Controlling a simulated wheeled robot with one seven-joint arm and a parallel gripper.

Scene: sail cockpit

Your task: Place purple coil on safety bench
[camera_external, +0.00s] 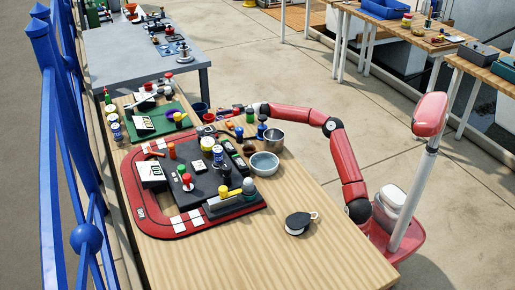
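A small purple item (179,116), which may be the purple coil, sits at the right side of the green mat (147,127) on the wooden bench. It is too small to make out clearly. My gripper (222,113) is at the end of my red arm, low over the right edge of the wooden bench, to the right of the purple item and apart from it. Its fingers are too small to tell open from shut. I cannot tell which surface is the safety bench; a grey bench (118,45) stands beyond the wooden one (285,262).
A red track board (150,222) with a black panel, several jars and a red knob fills the middle. Two metal bowls (264,164) and a black-and-white reel (297,224) lie right of it. The near bench end is clear. A blue railing (88,239) runs along the left.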

